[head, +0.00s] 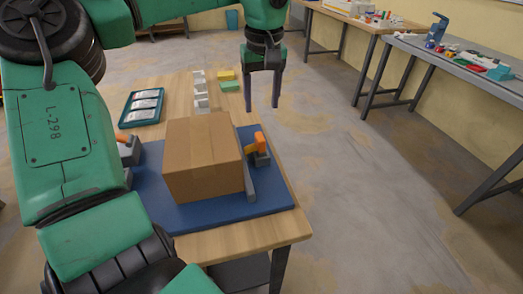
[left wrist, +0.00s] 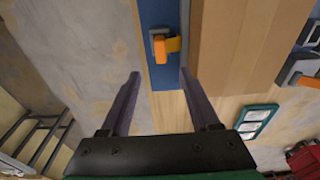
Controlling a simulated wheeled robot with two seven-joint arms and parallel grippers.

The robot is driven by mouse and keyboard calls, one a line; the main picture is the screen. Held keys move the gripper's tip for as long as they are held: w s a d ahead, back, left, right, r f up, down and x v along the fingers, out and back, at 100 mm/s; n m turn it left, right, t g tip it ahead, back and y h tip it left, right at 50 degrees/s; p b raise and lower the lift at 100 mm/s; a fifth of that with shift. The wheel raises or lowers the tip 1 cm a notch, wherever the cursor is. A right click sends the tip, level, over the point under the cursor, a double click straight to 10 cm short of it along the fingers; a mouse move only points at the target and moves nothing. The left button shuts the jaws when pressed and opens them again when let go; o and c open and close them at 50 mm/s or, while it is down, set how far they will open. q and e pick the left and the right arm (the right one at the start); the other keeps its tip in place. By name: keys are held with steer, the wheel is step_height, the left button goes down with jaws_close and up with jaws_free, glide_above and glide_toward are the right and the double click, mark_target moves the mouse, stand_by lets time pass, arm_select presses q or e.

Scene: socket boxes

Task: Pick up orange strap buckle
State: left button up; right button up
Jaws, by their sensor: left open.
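An orange strap buckle (head: 260,141) with a grey base sits on the blue mat (head: 240,212), just right of the cardboard box (head: 190,160). It also shows in the left wrist view (left wrist: 162,50), beyond the fingertips and roughly in line with the gap between them. A second orange piece on a grey base (head: 123,137) is left of the box, partly hidden by my arm. My left gripper (head: 262,106) is open and empty, fingers pointing down, behind the right-hand buckle in the head view and apart from it. My right gripper is not in view.
The wooden table (head: 245,242) also carries a dark green tray (head: 127,112) of pale packs, a row of grey blocks (head: 200,92), and yellow and green blocks (head: 229,80). Open floor lies right of it. Two cluttered workbenches stand farther right.

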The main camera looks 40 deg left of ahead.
mark_target(260, 137)
arm_select(q)
steer(key=f, duration=0.4)
steer(key=a+f, duration=0.1)
steer(key=f, duration=0.4)
steer(key=w+f, duration=0.1)
steer(key=f, duration=0.4)
steer(key=shift+a+f+p, duration=0.1)
steer(key=shift+a+p, duration=0.15)
steer(key=shift+p, duration=0.15)
jaws_close()
